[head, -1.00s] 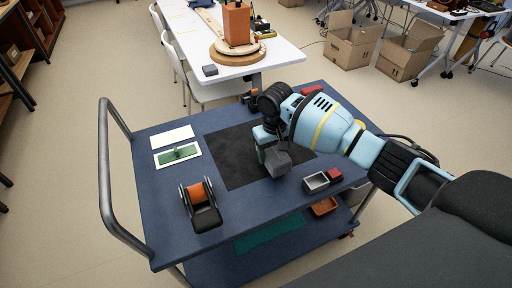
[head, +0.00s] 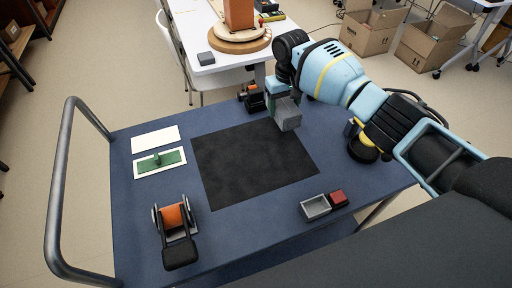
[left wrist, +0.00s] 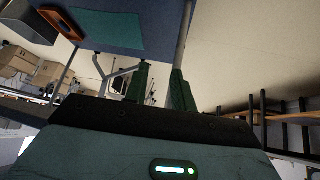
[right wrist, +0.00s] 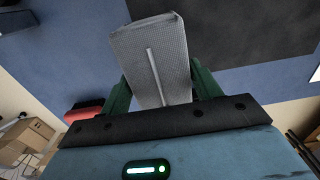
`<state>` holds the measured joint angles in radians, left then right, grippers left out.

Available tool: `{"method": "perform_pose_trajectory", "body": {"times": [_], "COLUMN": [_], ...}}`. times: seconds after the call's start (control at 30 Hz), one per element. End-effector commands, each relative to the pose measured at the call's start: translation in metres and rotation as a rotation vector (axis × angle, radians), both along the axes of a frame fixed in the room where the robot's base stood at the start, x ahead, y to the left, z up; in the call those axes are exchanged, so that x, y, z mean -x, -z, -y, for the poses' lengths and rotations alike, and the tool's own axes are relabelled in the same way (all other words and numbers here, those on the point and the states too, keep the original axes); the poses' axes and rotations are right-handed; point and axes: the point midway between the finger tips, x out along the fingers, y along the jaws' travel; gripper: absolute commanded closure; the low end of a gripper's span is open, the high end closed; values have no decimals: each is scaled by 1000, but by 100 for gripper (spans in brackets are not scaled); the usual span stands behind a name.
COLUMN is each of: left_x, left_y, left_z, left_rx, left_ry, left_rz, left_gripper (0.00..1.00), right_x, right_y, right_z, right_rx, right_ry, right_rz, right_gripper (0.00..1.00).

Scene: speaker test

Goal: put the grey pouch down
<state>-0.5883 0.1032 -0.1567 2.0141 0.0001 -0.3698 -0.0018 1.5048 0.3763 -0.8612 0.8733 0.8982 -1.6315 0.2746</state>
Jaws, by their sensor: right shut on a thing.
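The grey pouch (head: 288,114) is a boxy, ribbed grey thing with a pale line down its face in the right wrist view (right wrist: 155,62). My right gripper (head: 279,98) is shut on it, with one green finger on each side in the right wrist view. In the head view the pouch appears at the far right corner of the black mat (head: 250,165). I cannot tell whether its bottom touches anything. My left gripper (left wrist: 160,75) is empty, its green fingers apart, and it is out of the head view.
The blue cart top (head: 240,232) holds a white card (head: 155,139), a green-and-white piece (head: 148,166), an orange-and-black holder (head: 175,218), a grey open box (head: 316,207) and a red block (head: 338,198). The black mat is otherwise bare. A metal handle (head: 59,185) rises at left.

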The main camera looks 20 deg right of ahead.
Motion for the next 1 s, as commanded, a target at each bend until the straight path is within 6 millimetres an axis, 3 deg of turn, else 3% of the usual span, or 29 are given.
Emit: {"method": "perform_pose_trajectory", "body": {"times": [0.2, 0.37, 0.7, 1.0], "left_x": [2, -4, -21, -29], "left_y": [0, -12, -45, -57], "left_z": [-2, -2, -3, -5], "left_rx": [-5, -5, -6, -10], "left_ry": [2, 2, 1, 4], "left_rz": [-4, 13, 66, 89], "left_gripper": [75, 75, 75, 75], "right_x": [2, 16, 75, 115], "right_y": [0, -2, 2, 10], "right_z": [-1, -11, -54, -83], "right_rx": [1, 2, 2, 1], "right_ry": [0, -3, -5, 0], "right_rz": [0, 4, 6, 3], "right_gripper": [59, 59, 59, 59]}}
